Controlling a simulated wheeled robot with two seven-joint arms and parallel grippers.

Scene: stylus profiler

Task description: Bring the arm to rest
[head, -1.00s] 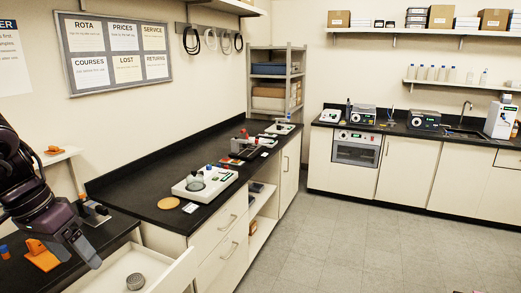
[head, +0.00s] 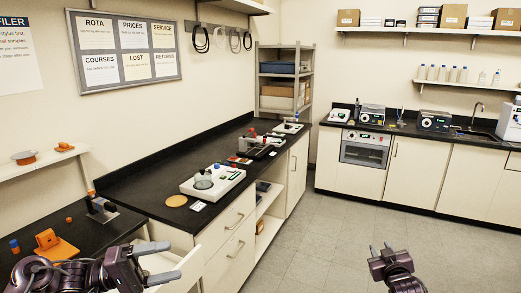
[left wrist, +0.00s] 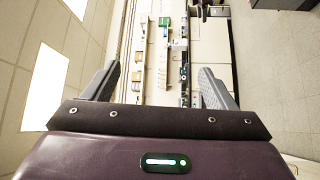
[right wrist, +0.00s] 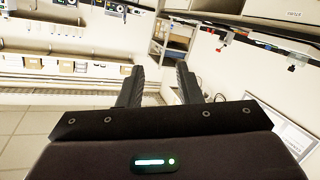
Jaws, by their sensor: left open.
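My left gripper (head: 155,263) is at the bottom of the head view, left of centre, over the near end of the bench and the drawer (head: 188,270). In the left wrist view its two fingers (left wrist: 160,88) stand wide apart with nothing between them. My right gripper (head: 384,251) is at the bottom right of the head view, raised in front of the grey floor. In the right wrist view its fingers (right wrist: 160,85) are parted, closer together than the left ones, and empty. Neither gripper touches anything that I can see. The drawer's inside is mostly hidden by my left arm.
A white instrument base with a glass dome (head: 212,181) stands on the black bench (head: 150,186), with an orange disc (head: 176,201) beside it. An orange block (head: 50,243) and a small dark device (head: 101,207) are at near left. The tiled floor (head: 310,235) is clear.

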